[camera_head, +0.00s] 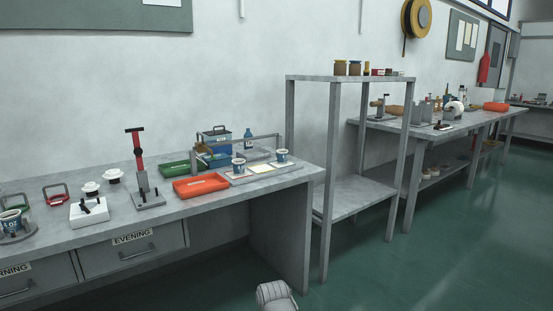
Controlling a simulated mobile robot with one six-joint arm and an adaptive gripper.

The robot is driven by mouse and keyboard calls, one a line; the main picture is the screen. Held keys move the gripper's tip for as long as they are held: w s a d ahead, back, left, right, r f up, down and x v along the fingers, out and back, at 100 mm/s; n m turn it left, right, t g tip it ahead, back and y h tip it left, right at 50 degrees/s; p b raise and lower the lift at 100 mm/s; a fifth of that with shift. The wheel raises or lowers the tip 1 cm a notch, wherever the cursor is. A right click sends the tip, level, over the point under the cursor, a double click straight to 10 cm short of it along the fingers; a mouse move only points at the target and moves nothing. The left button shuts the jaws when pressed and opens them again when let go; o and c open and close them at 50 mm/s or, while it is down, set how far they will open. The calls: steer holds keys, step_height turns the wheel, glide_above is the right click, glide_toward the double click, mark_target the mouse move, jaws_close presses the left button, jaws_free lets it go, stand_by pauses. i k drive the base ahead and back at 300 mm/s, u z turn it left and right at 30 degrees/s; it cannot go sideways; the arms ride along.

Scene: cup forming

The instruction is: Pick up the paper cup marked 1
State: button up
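Several paper cups stand on the near bench (75,249). One white and blue cup (239,164) stands on a low grey platform at the bench's right end. A second white and blue cup (282,155) stands to its right on the same platform. Another blue and white cup (11,221) stands in a grey fixture at the far left edge. The marks on the cups are too small to read, so I cannot tell which is 1. A pale rounded part of my arm shows at the bottom edge, apart from the bench. My gripper's fingers are not in view.
An orange tray (201,186) and a green tray (176,169) lie near the platform. A grey rail frame (265,138) rises behind the cups. A tall shelf (335,79) stands right of the bench. Green floor (410,270) is clear.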

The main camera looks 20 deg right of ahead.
mark_target(282, 157)
steer(key=i, duration=0.95)
steer(key=z, duration=0.05)
